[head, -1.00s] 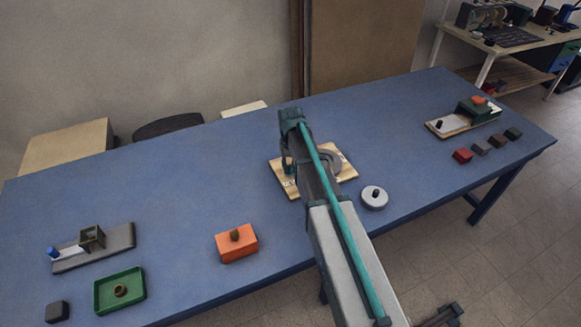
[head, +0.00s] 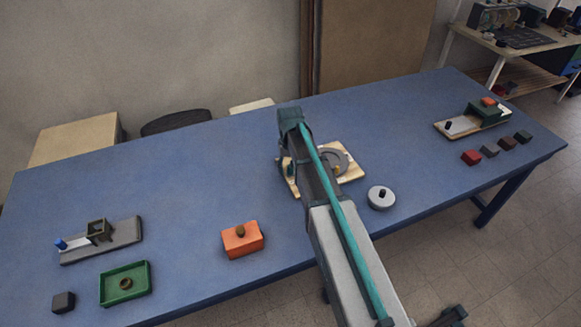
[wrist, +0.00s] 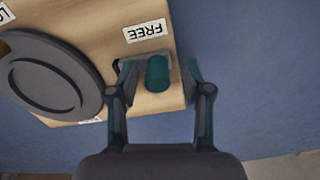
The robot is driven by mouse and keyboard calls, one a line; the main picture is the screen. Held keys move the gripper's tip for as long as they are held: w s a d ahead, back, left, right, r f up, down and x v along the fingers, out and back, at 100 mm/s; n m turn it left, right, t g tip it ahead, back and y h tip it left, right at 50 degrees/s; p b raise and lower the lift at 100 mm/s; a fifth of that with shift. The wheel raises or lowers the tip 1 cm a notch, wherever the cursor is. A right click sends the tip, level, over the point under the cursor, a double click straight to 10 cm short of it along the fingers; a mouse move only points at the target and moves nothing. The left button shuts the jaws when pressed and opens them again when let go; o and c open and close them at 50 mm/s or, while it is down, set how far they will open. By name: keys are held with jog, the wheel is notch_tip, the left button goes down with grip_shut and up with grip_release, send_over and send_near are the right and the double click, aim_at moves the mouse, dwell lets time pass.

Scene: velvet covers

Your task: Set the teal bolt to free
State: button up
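The teal bolt's knob (wrist: 157,73) stands up from a dark slot in a wooden board (wrist: 115,20). The knob is close to a white label reading FREE (wrist: 146,31), upside down in the wrist view. My gripper (wrist: 161,72) is open, with one finger on each side of the knob and a visible gap, at least on the right. In the head view the board (head: 354,174) lies mid-table, and my arm hides much of it and most of the gripper.
On the blue table (head: 190,190) are a round grey piece (head: 381,198), an orange block (head: 242,240), a green tray (head: 125,284) and sliding-bolt-like fixtures at left (head: 128,238) and right (head: 462,126).

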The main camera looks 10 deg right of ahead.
notch_tip(320, 180, up, 12)
dwell(0.8)
jog(key=shift+f, duration=0.1)
